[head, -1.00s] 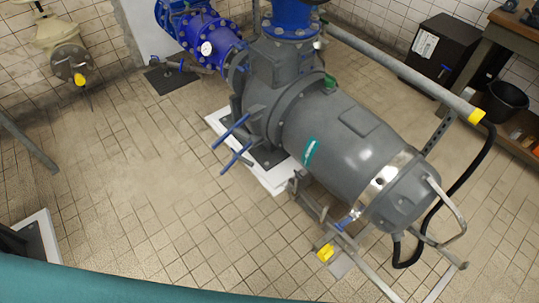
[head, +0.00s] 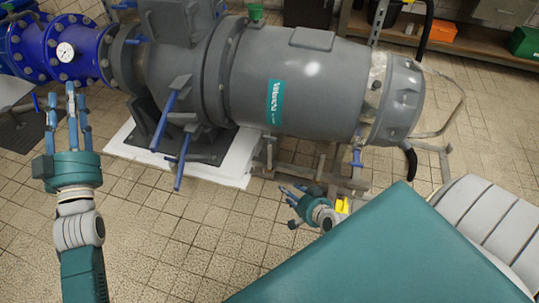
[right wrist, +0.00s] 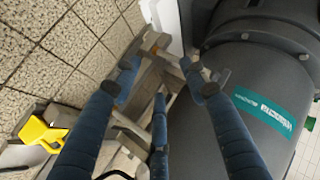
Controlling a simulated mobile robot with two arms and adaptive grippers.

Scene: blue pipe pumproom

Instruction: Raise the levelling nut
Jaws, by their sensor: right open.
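I cannot single out the levelling nut with certainty. A small blue fitting (head: 357,158) stands on the metal support frame (head: 305,172) under the grey motor (head: 300,80). The frame also shows in the right wrist view (right wrist: 140,118), running behind the fingers. My right gripper (head: 297,190) is open and empty, low in front of the frame; its spread fingers (right wrist: 158,90) point towards the frame and motor. Whether they touch anything is unclear. My left gripper (head: 69,92) is open and empty, fingers up, in front of the blue pipe.
A yellow part (head: 342,205) lies close beside my right gripper; it also shows in the right wrist view (right wrist: 42,132). Blue-handled rods (head: 163,120) project from the pump's base above a white plinth (head: 120,146). A gauge (head: 66,52) sits on the blue pipe (head: 30,45).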

